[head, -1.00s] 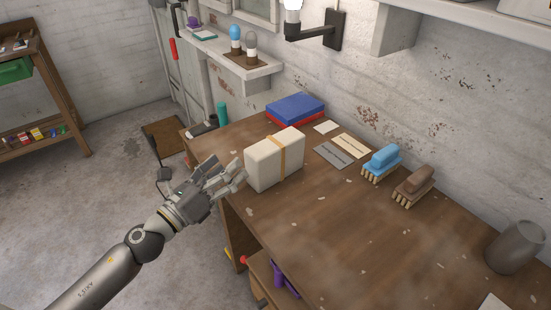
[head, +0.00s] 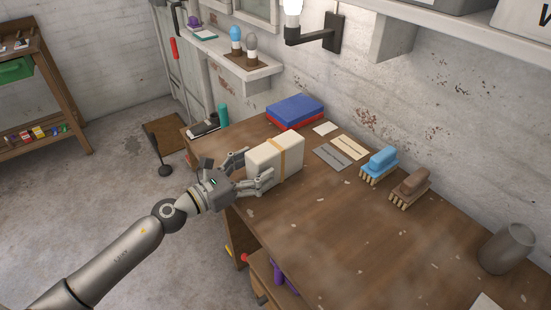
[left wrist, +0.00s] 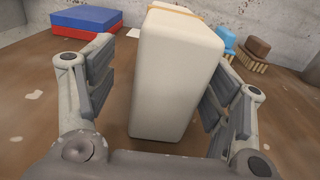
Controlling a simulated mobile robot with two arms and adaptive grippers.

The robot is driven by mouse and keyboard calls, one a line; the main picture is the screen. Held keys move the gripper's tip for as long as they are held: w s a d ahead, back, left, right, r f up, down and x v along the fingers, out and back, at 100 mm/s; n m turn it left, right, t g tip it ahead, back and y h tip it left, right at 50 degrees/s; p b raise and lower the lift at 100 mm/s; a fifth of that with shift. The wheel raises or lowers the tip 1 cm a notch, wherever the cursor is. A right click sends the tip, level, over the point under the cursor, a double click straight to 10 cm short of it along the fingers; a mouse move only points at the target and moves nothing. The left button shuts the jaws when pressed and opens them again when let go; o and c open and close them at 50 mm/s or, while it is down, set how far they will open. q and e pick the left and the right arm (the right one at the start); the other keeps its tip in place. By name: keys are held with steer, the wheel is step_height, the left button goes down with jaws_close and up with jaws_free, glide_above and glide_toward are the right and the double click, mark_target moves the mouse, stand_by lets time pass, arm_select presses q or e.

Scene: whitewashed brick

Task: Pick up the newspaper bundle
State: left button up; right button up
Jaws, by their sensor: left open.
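The newspaper bundle is a white block (head: 262,158) with a tan band around it, standing upright on the wooden desk (head: 330,215) near its left edge. My left gripper (head: 253,170) is open at the near end of the bundle. In the left wrist view the bundle (left wrist: 172,85) stands between the two spread fingers of the gripper (left wrist: 160,100). The right finger is close to its side; a wider gap shows on the left. I cannot tell whether either finger touches it. My right gripper is not in view.
A blue and red box (head: 295,110) lies behind the bundle. Cards (head: 350,146), a blue brush (head: 380,164), a brown brush (head: 410,187) and a grey cup (head: 507,248) are to the right. The desk's middle is clear.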

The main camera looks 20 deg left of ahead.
mark_target(271, 161)
arm_select(q)
steer(key=x, duration=0.2)
steer(key=p+x, duration=0.1)
steer(key=shift+w+d+r+p, duration=0.1)
steer(key=shift+d+r+p, duration=0.15)
steer(key=shift+d, duration=0.25)
steer(key=shift+w+d+f, duration=0.15)
steer(key=shift+w+d, duration=0.15)
steer(key=shift+w, duration=0.15)
steer(key=shift+c, duration=0.5)
steer(key=c, duration=1)
